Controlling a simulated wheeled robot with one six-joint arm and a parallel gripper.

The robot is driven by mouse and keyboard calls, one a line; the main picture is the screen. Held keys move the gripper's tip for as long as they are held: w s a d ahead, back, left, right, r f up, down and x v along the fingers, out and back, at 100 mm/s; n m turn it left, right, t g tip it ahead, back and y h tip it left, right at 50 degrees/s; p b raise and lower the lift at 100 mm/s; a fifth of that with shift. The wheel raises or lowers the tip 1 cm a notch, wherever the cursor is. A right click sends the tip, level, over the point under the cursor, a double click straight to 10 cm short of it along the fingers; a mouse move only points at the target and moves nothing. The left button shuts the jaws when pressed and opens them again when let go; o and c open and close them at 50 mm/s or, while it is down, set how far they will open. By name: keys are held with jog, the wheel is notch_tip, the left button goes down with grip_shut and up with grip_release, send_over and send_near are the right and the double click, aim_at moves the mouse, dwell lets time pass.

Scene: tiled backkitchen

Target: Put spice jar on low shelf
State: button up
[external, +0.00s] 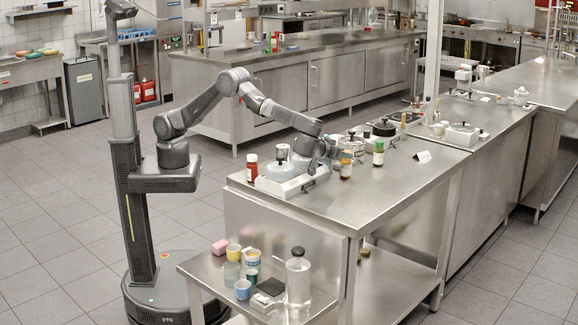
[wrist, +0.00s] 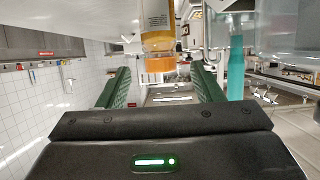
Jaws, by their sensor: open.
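A spice jar (external: 346,166) with an orange-yellow cap and dark contents stands upright on the steel tabletop (external: 400,185). My gripper (external: 338,152) is right beside it, at the tabletop's near left part. In the wrist view the jar (wrist: 158,38) appears upside down, its orange cap lined up between the open green fingers (wrist: 160,76). The fingers do not appear closed on it; whether they reach around it is unclear. The low shelf (external: 215,270) is a steel surface below the tabletop, at the front left.
A green-capped jar (external: 378,153) and a red bottle (external: 252,168) stand nearby on the tabletop, with a white scale (external: 285,184). The low shelf holds cups, a pink block (external: 220,246) and a clear bottle (external: 298,277). The tabletop's front right is clear.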

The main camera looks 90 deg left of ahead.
aim_at(346, 165)
jog(key=p+x, duration=0.2)
jog(key=x, duration=0.2)
jog(key=shift+a, duration=0.1)
jog(key=shift+w+a+f, duration=0.2)
jog(key=shift+w+a, duration=0.1)
jog(key=shift+w, duration=0.1)
jog(key=c, duration=1.2)
jog(key=shift+c, duration=0.2)
